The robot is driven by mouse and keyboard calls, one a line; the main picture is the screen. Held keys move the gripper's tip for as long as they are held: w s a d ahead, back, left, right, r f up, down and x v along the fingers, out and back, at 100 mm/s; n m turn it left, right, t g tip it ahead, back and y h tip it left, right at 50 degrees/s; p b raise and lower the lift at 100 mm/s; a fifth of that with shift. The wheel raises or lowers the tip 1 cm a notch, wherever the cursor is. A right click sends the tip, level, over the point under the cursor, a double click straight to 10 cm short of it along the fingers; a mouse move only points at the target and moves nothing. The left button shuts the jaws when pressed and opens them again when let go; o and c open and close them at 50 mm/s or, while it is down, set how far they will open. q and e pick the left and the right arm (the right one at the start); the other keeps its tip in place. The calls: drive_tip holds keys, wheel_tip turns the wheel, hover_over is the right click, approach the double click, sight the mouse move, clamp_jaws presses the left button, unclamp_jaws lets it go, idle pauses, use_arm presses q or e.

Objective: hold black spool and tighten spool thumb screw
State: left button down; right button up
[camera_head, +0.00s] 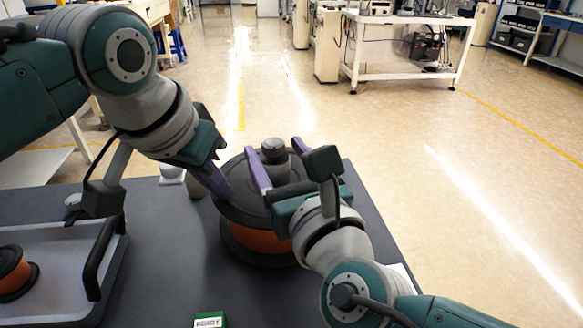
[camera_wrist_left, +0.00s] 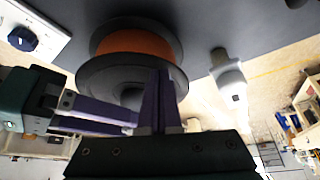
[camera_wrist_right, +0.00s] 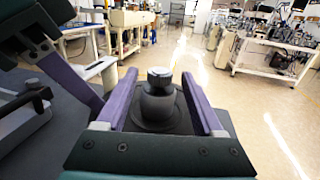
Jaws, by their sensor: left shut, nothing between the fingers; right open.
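The black spool (camera_head: 241,205) with an orange winding (camera_head: 262,242) stands upright on the dark table. It also shows upside down in the left wrist view (camera_wrist_left: 92,75). The dark knurled thumb screw (camera_head: 273,150) sits on top at its centre; in the right wrist view the screw (camera_wrist_right: 158,78) stands between the fingers. My right gripper (camera_head: 278,164) is open, one purple finger on each side of the screw, with a gap visible to each. My left gripper (camera_head: 227,192) is shut and empty, its fingertips at the spool's left upper rim; I cannot tell if they touch.
A grey tray (camera_head: 62,238) with a black handle holds a smaller orange spool (camera_head: 12,272) at the left. A green READY box (camera_head: 211,320) lies at the front edge. Open floor lies beyond the table.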

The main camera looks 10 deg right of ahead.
use_arm(q)
drive_tip(key=shift+s+a+f, duration=0.1)
drive_tip(key=shift+s+f, duration=0.1)
drive_tip(key=shift+f, duration=0.1)
use_arm(e)
drive_tip(key=v, duration=0.9)
drive_tip(key=shift+s, duration=0.25)
use_arm(q)
drive_tip(key=shift+r, duration=0.1)
use_arm(e)
drive_tip(key=shift+d+r, duration=0.1)
use_arm(q)
drive_tip(key=shift+r+p, duration=0.95)
drive_tip(key=shift+p, duration=0.2)
wheel_tip(320, 180, up, 5)
drive_tip(key=p, duration=0.5)
drive_tip(key=shift+w+r+p, duration=0.1)
drive_tip(key=shift+r+p, duration=0.1)
drive_tip(key=shift+p, duration=0.2)
use_arm(e)
wheel_tip(320, 180, up, 8)
use_arm(q)
drive_tip(key=shift+r, duration=0.1)
